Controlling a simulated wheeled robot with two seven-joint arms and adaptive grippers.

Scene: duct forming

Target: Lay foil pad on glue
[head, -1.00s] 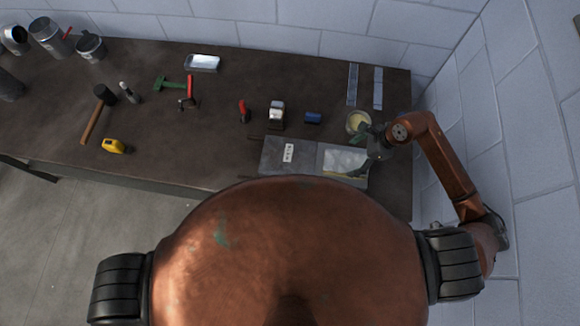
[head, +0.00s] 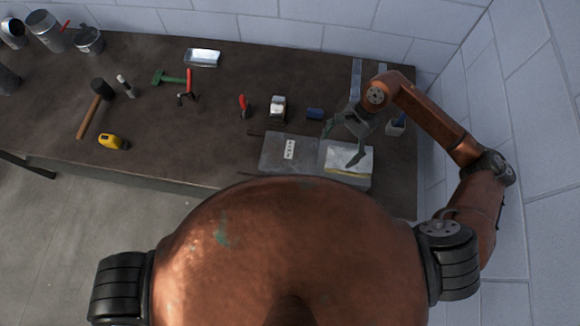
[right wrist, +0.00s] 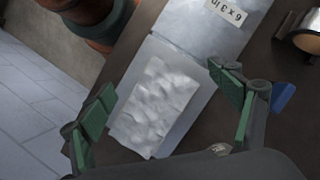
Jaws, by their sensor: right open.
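The crinkled silvery foil pad (head: 350,155) lies on the right part of a flat grey metal sheet (head: 270,155). It also shows in the right wrist view (right wrist: 155,105), resting flat, with bare metal around it. A yellowish strip (head: 345,175), which looks like glue, shows along the pad's near edge in the head view. What is under the pad is hidden. My right gripper (head: 343,145) is open and empty above the pad. Its green-padded fingers (right wrist: 165,100) stand apart on either side of the pad in the wrist view. My left gripper is not in view.
A blue block (head: 314,114), a white-and-dark item (head: 278,106) and a red-handled tool (head: 244,104) stand behind the sheet. Metal strips (head: 356,80) lie at the back right. A hammer (head: 96,108) and yellow tape measure (head: 113,142) lie left.

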